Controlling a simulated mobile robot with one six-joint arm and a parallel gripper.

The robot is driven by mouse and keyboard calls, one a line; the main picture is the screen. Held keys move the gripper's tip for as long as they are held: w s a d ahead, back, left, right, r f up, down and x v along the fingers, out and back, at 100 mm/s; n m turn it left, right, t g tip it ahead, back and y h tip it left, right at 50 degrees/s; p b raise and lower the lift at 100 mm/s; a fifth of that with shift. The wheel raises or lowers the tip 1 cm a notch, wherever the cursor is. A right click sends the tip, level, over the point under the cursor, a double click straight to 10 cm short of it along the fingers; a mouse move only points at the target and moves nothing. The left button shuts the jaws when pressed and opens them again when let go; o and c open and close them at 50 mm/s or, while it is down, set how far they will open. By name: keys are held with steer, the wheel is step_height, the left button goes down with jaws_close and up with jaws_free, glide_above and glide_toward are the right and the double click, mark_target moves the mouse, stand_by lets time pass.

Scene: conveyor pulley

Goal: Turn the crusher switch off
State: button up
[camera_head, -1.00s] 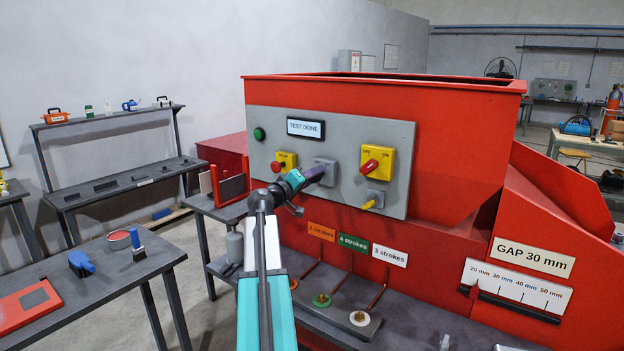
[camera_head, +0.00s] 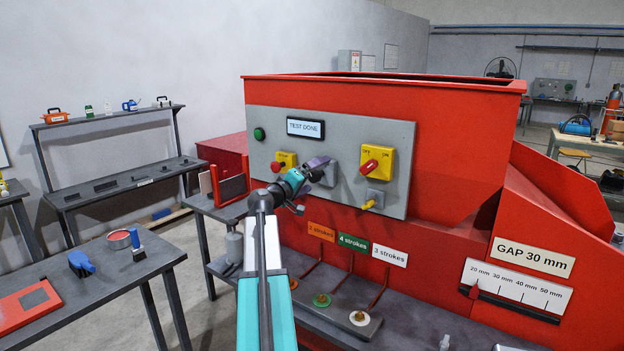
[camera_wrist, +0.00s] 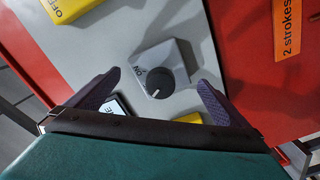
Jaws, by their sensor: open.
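No label in view reads "crusher". A yellow switch plate (camera_head: 378,151) with a red handle (camera_head: 370,166) is on the grey panel, marked OFF on its left. Left of it, a grey box (camera_head: 330,178) is partly behind my gripper (camera_head: 318,166). In the wrist view this box (camera_wrist: 178,52) carries a round black knob (camera_wrist: 157,83) with a white pointer line and the word ON beside it. My gripper (camera_wrist: 158,78) is open and empty, its purple fingers on either side of the knob. The yellow plate's OFF end (camera_wrist: 62,8) shows at upper left.
The panel (camera_head: 270,125) also bears a green button (camera_head: 259,134), a TEST DONE display (camera_head: 305,128), a small yellow box with a red button (camera_head: 278,166) and a yellow lever (camera_head: 369,204). Stroke tags (camera_head: 354,243) hang below. A bench (camera_head: 130,270) stands at left.

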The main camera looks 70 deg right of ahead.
mark_target(312, 177)
steer(key=shift+b+v, duration=1.1)
steer(key=shift+v, duration=2.2)
steer(key=shift+a, duration=0.15)
